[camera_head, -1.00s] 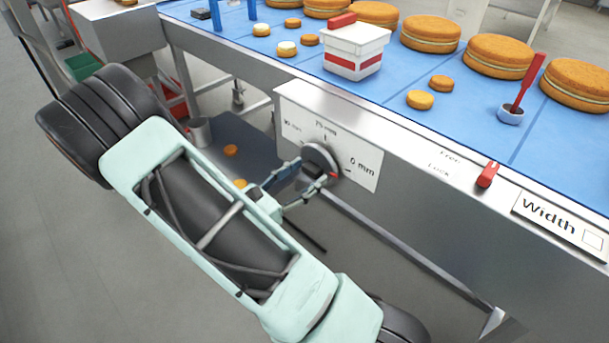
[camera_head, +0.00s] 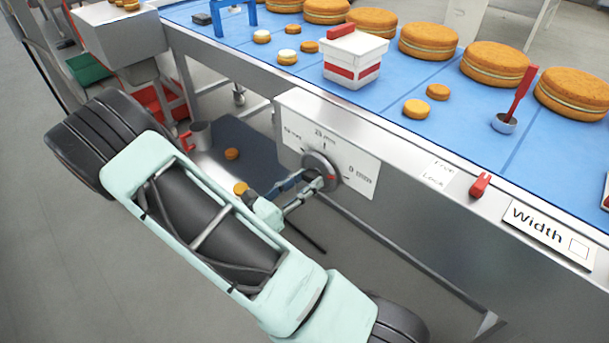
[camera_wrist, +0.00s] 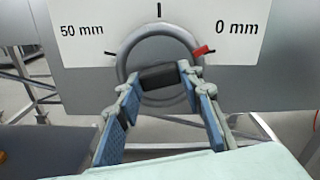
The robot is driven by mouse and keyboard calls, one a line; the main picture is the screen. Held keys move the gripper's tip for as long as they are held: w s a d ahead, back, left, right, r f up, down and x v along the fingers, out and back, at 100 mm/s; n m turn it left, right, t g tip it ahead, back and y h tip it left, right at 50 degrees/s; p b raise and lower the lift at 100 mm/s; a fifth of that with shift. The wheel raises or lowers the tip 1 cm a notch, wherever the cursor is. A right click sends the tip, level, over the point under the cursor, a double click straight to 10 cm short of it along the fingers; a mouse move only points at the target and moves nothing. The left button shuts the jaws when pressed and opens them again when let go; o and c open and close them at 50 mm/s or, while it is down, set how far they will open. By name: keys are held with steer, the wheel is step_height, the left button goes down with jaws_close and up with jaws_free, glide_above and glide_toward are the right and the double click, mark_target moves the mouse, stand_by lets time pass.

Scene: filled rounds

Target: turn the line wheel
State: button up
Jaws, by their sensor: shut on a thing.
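The line wheel is a grey ring on the machine's front panel; it shows in the head view (camera_head: 318,160) and, larger, in the wrist view (camera_wrist: 124,55). My gripper (camera_head: 317,181) reaches the wheel from the lower left. In the wrist view my gripper (camera_wrist: 160,82) has its two blue-padded fingers on either side of the block, shut on the wheel there. A red pointer (camera_wrist: 203,50) on the wheel's right side points towards the 0 mm mark. The 50 mm mark is at the left.
A red lever (camera_head: 480,185) by the Free/Lock label and a Width sign (camera_head: 548,233) are right of the wheel. A mug (camera_head: 200,135) stands below.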

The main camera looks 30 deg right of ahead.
steer(key=n+p, duration=0.5)
steer(key=n, duration=0.1)
steer(key=shift+r+n+p, duration=0.15)
steer(key=shift+n+p, duration=0.15)
steer(key=shift+p, duration=0.05)
steer(key=n+p, duration=0.3)
steer(key=n, duration=0.2)
steer(key=shift+f+n, duration=0.2)
steer(key=shift+n, duration=0.1)
steer(key=o, duration=1.2)
steer(key=shift+c, duration=0.2)
steer(key=v, duration=1.2)
steer(key=shift+r, duration=0.1)
